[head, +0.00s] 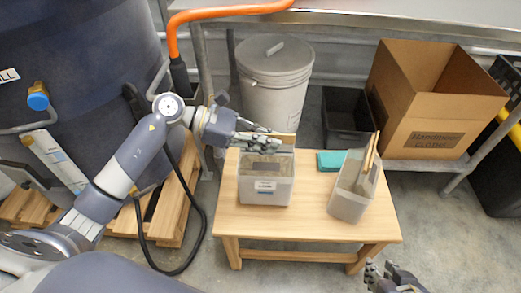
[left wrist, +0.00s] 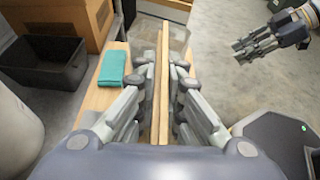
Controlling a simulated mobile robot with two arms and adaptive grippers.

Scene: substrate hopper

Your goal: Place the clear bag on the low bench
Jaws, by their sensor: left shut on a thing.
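A clear bag (head: 265,187) with brown-grey contents and labels on its front is upright at the left part of the low wooden bench (head: 300,222). A wooden bar (head: 277,134) runs along its top. My left gripper (head: 285,138) is shut on this bar, which also shows lengthwise between the fingers in the left wrist view (left wrist: 156,75). The bag's base looks level with the bench top; I cannot tell whether it bears on it. My right gripper (head: 383,269) is empty with its fingers apart, off the bench's front right.
A second clear container (head: 348,205) with wooden bars leans at the bench's right. A teal block (head: 331,160) lies behind, between the two. A lidded grey bin (head: 275,90), a black crate (head: 347,115) and a cardboard box (head: 425,105) stand beyond. The bench's front strip is bare.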

